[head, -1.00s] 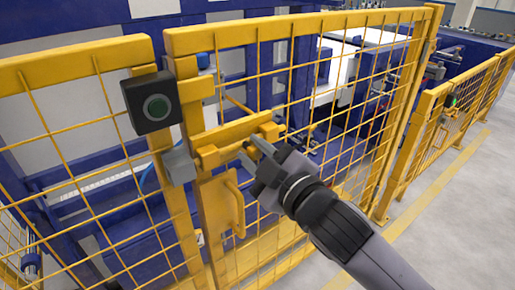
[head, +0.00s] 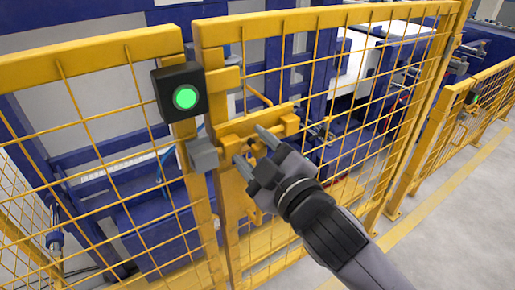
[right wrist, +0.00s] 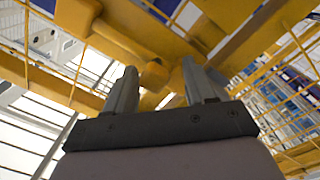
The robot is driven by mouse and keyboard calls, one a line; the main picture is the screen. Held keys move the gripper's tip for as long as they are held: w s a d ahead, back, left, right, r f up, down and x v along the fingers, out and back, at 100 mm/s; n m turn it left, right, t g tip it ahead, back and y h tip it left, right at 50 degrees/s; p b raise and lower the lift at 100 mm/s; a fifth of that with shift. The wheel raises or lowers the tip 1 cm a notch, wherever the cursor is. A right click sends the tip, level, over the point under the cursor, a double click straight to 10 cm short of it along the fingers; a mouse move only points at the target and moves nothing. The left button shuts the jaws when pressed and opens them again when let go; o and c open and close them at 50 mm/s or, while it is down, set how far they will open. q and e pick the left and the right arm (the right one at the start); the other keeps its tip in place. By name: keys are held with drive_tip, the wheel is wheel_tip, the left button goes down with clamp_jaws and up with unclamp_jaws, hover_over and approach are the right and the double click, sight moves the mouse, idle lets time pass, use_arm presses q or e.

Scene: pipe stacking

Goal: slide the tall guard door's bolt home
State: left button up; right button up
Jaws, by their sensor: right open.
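The tall guard door (head: 320,20) is a yellow mesh panel standing in line with the fence, apparently closed. Its yellow bolt (head: 228,143) lies across the door's edge on a yellow plate (head: 262,117). The bolt's left end appears to meet the grey catch block (head: 203,154) on the fence post; the exact depth is hidden. My right gripper (head: 248,145) is open in front of the bolt, fingers apart. In the right wrist view, the open fingers (right wrist: 160,88) have a yellow knob-like part (right wrist: 153,76) between and beyond them; contact cannot be told. My left gripper is out of view.
A black box (head: 163,82) with a lit green lamp (head: 185,97) sits on the post above the catch. Yellow fence mesh (head: 85,95) runs left. A lower yellow gate (head: 480,110) stands at the right. The grey floor (head: 470,220) there is clear.

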drive_tip(key=shift+d, duration=0.1)
drive_tip(key=shift+s+d+f, duration=0.1)
drive_tip(key=shift+s+d, duration=0.2)
drive_tip(key=shift+s, duration=0.15)
drive_tip(key=v, duration=0.6)
drive_tip(key=w+d+f+m+h, duration=0.15)
drive_tip(key=d+f+m, duration=0.3)
drive_tip(key=f, duration=0.45)
drive_tip(key=s+d+f+m+g+h+p, duration=0.1)
drive_tip(key=s+d+f+m+g+h, duration=0.1)
drive_tip(key=s+d+f, duration=0.4)
drive_tip(key=s+d+f+m+g+h+p, duration=0.1)
drive_tip(key=s+d+f+m+h, duration=0.3)
drive_tip(key=f, duration=1.2)
drive_tip(key=s+d+m+g, duration=0.1)
drive_tip(key=s+d+m, duration=0.2)
drive_tip(key=d, duration=0.1)
drive_tip(key=shift+s+d+f+g+p, duration=0.2)
drive_tip(key=shift+d+f+g+p, duration=0.1)
drive_tip(key=shift+f+p, duration=0.1)
